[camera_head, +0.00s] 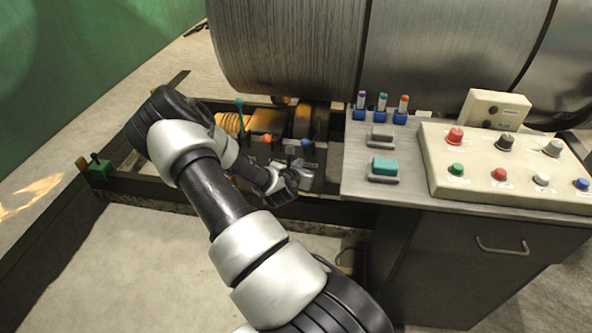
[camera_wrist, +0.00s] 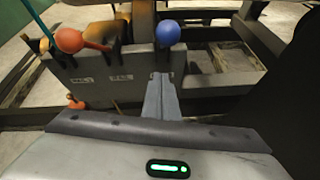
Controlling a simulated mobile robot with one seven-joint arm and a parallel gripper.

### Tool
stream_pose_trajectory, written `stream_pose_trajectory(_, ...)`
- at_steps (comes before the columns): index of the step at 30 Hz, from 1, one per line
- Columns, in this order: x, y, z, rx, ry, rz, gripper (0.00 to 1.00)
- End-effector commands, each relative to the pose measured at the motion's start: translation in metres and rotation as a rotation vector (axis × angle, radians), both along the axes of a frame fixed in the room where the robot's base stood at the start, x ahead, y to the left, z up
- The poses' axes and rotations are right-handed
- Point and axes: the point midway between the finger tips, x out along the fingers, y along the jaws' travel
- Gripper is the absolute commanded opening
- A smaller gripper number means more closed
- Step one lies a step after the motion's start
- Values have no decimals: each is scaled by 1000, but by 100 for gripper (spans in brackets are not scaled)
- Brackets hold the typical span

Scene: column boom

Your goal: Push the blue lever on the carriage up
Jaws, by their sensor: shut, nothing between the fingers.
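The blue lever shows as a round blue knob in the wrist view (camera_wrist: 168,33) and as a small blue ball in the head view (camera_head: 306,142). It sits at the right end of the grey carriage (camera_wrist: 118,85), whose front bears small labels. My gripper (camera_wrist: 161,78) is shut and empty, its fingertips just below the blue knob in the wrist picture. I cannot tell whether they touch the lever. The lever's shaft is mostly hidden. In the head view, my gripper (camera_head: 306,170) is low at the carriage front, partly covered by my wrist.
An orange-knobbed lever (camera_wrist: 69,40) stands left of the blue one. A teal handle (camera_head: 240,105) rises behind it. Dark frame beams (camera_head: 330,214) surround the carriage. A cabinet with a button panel (camera_head: 510,165) stands close on the right. A large metal drum (camera_head: 290,45) is behind.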

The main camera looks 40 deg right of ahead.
Motion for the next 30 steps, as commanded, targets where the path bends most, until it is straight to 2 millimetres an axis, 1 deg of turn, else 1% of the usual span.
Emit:
stream_pose_trajectory(1,5,-9,-7,2,-2,-4,0)
stream_pose_trajectory(2,8,-13,-10,1,-2,-2,0)
stream_pose_trajectory(4,12,-21,3,1,-7,-4,0)
stream_pose_trajectory(9,17,-32,17,2,-2,-1,0)
stream_pose_trajectory(14,18,-36,22,2,-1,0,0)
stream_pose_trajectory(25,18,-36,24,3,2,0,0)
stream_pose_trajectory(30,20,-38,31,23,19,0,0)
